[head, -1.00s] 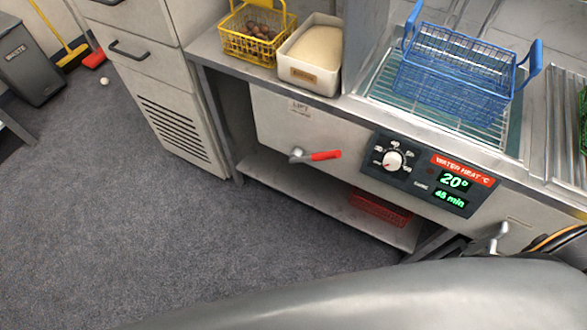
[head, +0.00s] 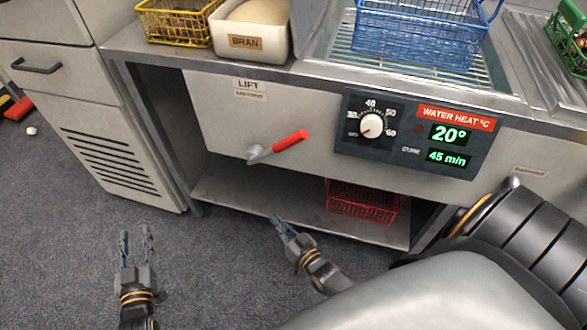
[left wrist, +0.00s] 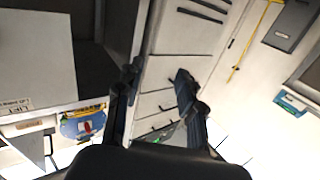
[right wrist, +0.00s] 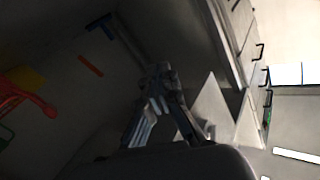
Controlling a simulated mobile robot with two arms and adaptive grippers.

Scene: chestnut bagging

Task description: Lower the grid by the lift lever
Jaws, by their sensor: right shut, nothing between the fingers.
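The lift lever (head: 289,141) has a grey arm and a red handle, pointing right and slightly up, on the steel front below the LIFT label (head: 248,88). The wire grid (head: 340,55) lies in the counter's basin with a blue basket (head: 415,32) on it. My left gripper (head: 136,236) is open and empty, left of and below the lever, over the floor. My right gripper (head: 283,223) is shut and empty, below the lever in front of the lower shelf. Neither touches the lever. I cannot make out the lever clearly in either wrist view.
A control panel (head: 416,132) with a knob and displays is right of the lever. A red crate (head: 362,200) sits on the lower shelf (head: 235,198). A bran box (head: 250,42) and yellow basket (head: 178,22) stand above. A drawer cabinet (head: 85,120) is on the left.

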